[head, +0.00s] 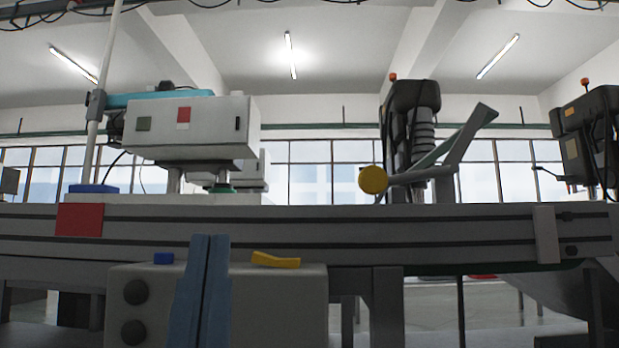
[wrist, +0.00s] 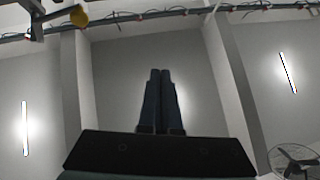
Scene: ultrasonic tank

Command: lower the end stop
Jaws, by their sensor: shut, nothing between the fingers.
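The likely end stop is a grey bent arm (head: 455,145) above the long grey rail (head: 420,222), right of centre in the head view. Its upper end is raised and slants up to the right. A round yellow disc (head: 373,180) sits at its left end, just above the rail. A yellow disc also shows at the top left of the wrist view (wrist: 79,16). My gripper (head: 209,238) is shut and empty, its blue fingers pointing up in front of the rail, left of and below the disc. Its closed fingers also show in the wrist view (wrist: 160,72).
A grey box (head: 290,300) with dark knobs, a small blue block and a yellow lever (head: 276,260) stands below the rail around my fingers. A white machine head (head: 205,125) is above the rail at left. A pale bracket (head: 545,234) is on the rail at right.

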